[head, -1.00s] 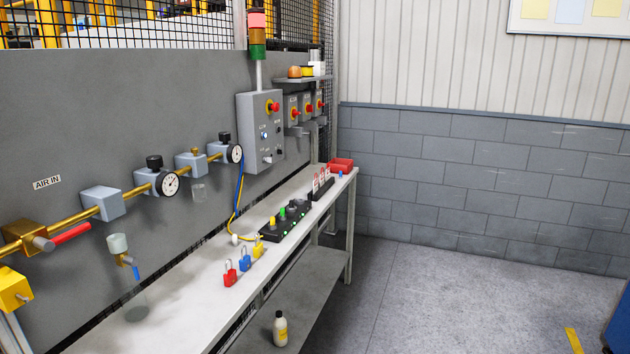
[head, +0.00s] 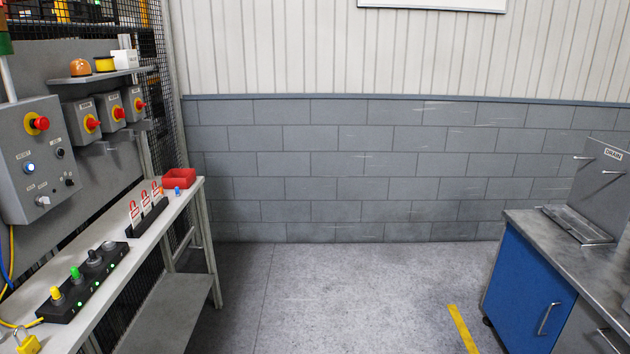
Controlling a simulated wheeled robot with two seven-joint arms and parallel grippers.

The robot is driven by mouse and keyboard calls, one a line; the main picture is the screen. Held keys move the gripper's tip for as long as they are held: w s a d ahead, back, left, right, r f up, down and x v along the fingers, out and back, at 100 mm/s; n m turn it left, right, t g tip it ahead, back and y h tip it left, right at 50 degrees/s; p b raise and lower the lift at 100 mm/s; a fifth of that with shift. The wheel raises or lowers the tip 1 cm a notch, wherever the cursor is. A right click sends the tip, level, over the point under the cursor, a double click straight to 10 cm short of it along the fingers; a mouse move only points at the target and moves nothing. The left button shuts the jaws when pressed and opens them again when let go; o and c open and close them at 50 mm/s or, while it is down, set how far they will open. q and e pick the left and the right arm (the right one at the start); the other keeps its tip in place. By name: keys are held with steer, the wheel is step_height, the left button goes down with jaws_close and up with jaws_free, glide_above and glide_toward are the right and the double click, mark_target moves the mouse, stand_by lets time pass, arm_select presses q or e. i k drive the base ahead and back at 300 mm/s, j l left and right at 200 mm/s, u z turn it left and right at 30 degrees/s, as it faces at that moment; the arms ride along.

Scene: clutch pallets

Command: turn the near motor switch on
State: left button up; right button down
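Three small grey switch boxes with red knobs on yellow plates hang in a row on the panel at the left in the head view. The nearest box (head: 88,119) has its red knob (head: 92,124) facing right. The middle box (head: 113,108) and the far box (head: 135,104) follow behind it. Their labels are too small to read, so I cannot tell which one is the motor switch or how each knob is set. Neither of my grippers shows in the view.
A grey control box (head: 36,158) with a red emergency button hangs nearer. A blue cabinet (head: 527,282) stands right. The floor between is clear.

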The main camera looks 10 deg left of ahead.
mark_target(119, 113)
steer(key=i+z, duration=0.2)
steer(key=i, duration=1.3)
steer(key=i+l+u, duration=0.1)
steer(key=i+u, duration=0.3)
steer(key=i, duration=0.15)
steer(key=i+l+u, duration=0.35)
steer(key=i, duration=0.15)
steer(key=i+l+u, duration=0.4)
steer(key=i+j, duration=0.05)
steer(key=i, duration=0.05)
